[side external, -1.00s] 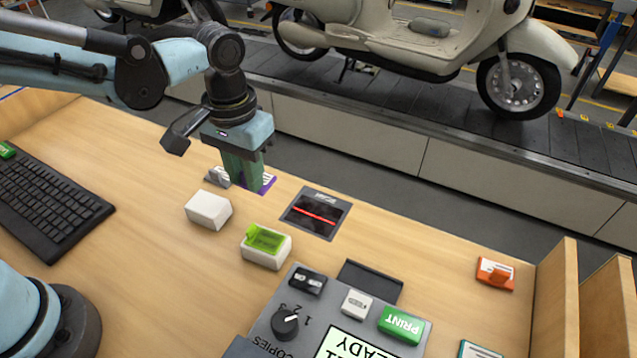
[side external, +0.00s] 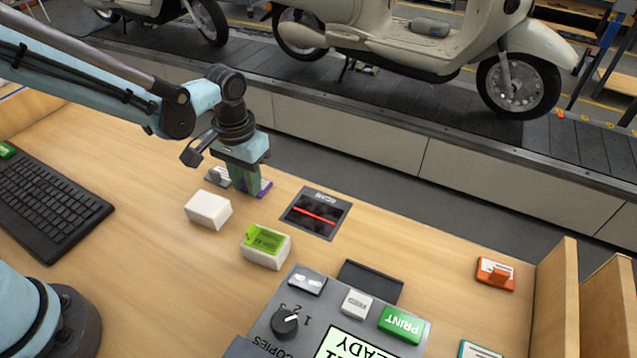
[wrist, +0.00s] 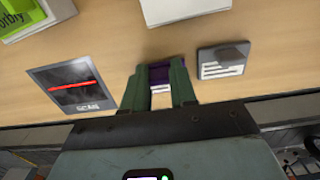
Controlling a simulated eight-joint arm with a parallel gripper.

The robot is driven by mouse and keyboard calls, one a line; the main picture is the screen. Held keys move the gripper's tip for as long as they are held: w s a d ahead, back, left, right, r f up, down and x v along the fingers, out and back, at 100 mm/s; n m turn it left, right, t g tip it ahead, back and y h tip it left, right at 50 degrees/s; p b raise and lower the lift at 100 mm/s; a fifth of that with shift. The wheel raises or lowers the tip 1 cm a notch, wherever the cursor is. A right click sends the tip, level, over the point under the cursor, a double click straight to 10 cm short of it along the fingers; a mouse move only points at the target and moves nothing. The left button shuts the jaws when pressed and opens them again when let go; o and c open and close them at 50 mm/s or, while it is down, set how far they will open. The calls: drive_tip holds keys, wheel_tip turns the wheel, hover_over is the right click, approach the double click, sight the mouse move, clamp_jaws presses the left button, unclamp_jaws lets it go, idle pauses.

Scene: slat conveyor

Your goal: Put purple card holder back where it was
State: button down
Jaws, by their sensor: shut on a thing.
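The purple card holder (wrist: 159,75) shows between my gripper's two green fingers in the wrist view, with a white card with dark print on it. In the side view only a purple edge (side external: 265,188) shows beside the fingers; the rest is hidden. My gripper (wrist: 158,70) is shut on the purple card holder, low over the wooden desk near its far edge. It points down in the side view (side external: 246,192). I cannot tell whether the holder touches the desk.
A grey card holder (side external: 217,176) stands close to the left. A white block (side external: 208,210) and a white block with a green top (side external: 265,245) are nearer. The scanner plate (side external: 316,214) lies to the right. An orange holder (side external: 496,273) stands far right. The conveyor (side external: 400,120) runs behind.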

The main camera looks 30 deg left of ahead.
drive_tip(key=shift+f, duration=0.1)
drive_tip(key=c, duration=0.9)
unclamp_jaws()
wheel_tip(320, 180, up, 11)
drive_tip(key=s+a+r+t, duration=0.2)
drive_tip(key=s+a+t, duration=0.5)
drive_tip(key=s+a, duration=0.2)
drive_tip(key=shift+s, duration=0.3)
